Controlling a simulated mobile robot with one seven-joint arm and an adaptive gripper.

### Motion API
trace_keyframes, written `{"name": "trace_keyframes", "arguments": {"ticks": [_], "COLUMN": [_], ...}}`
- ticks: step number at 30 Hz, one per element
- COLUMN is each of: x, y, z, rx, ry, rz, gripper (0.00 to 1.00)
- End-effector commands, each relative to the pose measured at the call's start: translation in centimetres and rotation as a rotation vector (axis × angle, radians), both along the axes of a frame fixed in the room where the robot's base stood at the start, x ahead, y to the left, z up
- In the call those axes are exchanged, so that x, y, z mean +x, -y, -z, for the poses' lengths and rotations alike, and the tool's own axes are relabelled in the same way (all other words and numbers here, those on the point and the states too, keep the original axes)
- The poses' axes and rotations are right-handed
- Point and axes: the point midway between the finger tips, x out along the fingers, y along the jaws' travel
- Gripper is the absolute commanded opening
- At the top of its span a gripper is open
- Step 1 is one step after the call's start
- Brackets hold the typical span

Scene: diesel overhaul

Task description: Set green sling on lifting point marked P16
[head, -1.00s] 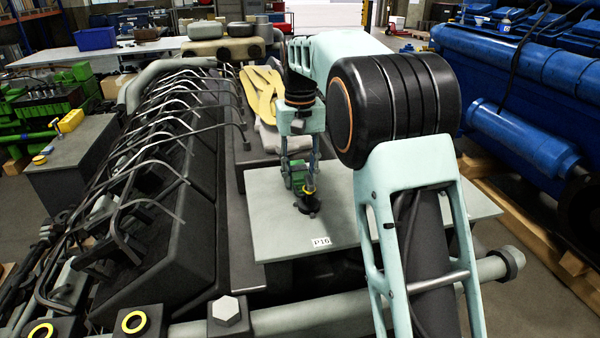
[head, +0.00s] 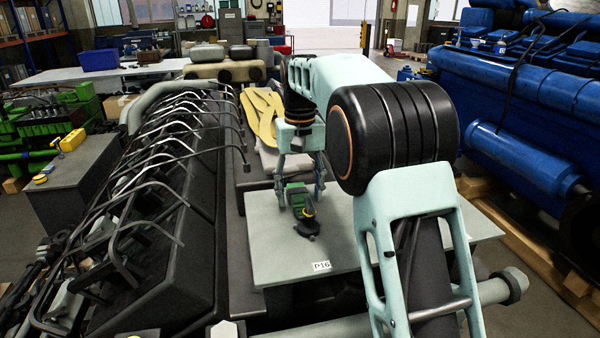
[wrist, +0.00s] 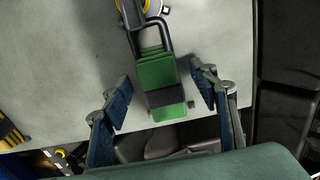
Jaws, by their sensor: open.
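The green sling (head: 296,195) is a green block with a dark band and a black loop at one end. It rests at the lifting point (head: 308,222), a black fitting with a yellow ring on the grey plate behind the P16 label (head: 321,266). In the wrist view the sling (wrist: 157,72) has its black loop reaching the yellow ring (wrist: 128,5) at the top edge; whether the loop is fully around it I cannot tell. My gripper (wrist: 165,88) is open, with one finger on each side of the sling and gaps between.
The grey plate (head: 350,235) has clear surface around the fitting. Bent metal pipes (head: 170,150) run along the dark engine at left. Yellow slings (head: 262,115) lie behind the plate. A blue engine (head: 520,85) stands at right.

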Motion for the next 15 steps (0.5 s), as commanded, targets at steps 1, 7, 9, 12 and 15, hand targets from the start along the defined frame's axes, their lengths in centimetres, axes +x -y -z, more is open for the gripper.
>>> {"name": "trace_keyframes", "arguments": {"ticks": [1,7,9,12,15], "x": [0.1,0.2,0.1,0.2,0.1], "y": [0.0,0.0,0.0,0.0,0.0], "z": [-0.9,-4.9,-6.2,-7.8,-9.1], "rx": [0.001,0.001,0.001,0.001,0.001], "ry": [0.005,0.006,0.006,0.006,0.004], "rz": [0.0,0.0,0.0,0.001,0.001], "gripper": [0.55,0.55,0.55,0.55,0.55]}}
